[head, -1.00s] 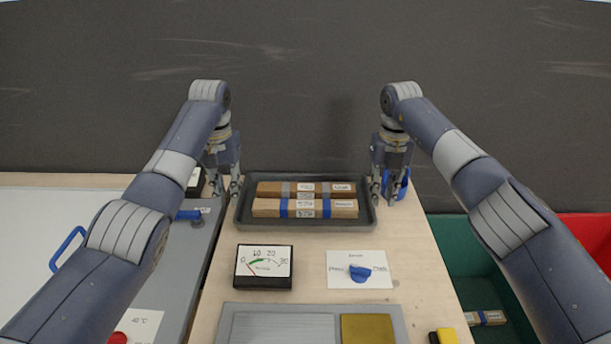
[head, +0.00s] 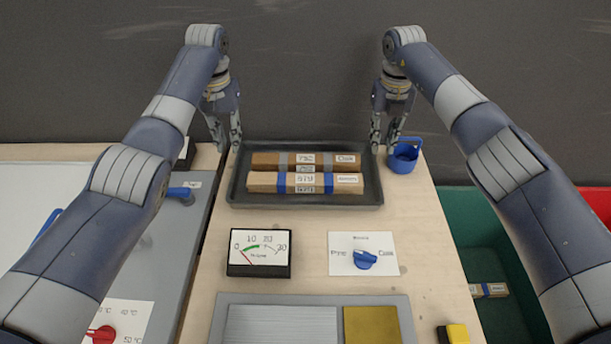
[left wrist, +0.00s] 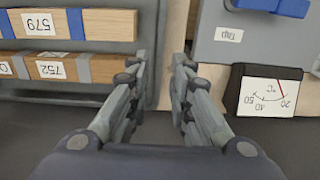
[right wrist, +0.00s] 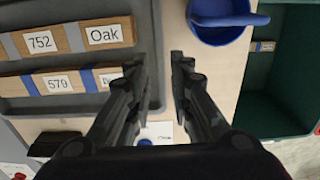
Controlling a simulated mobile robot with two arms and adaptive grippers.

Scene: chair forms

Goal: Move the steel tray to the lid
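The steel tray (head: 305,200) is a dark, shallow tray lying flat on the wooden table. It holds wooden bars, one with grey bands (head: 268,160) labelled 752 Oak and one with blue bands (head: 262,182) labelled 579. My left gripper (head: 228,146) is open at the tray's left edge, and my right gripper (head: 383,148) is open at its right edge. In both wrist views the fingers are apart near a rim, with nothing between them; contact cannot be told. The likely lid is a pale panel (head: 30,195) with a blue handle (head: 45,218) at far left, partly hidden by my left arm.
A blue cup (head: 404,160) stands close to my right gripper. A gauge (head: 259,255), a blue-knob card (head: 362,254) and a grey plate (head: 280,325) lie nearer. A grey unit with a blue lever (head: 180,194) is left. A green bin (head: 480,240) is right.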

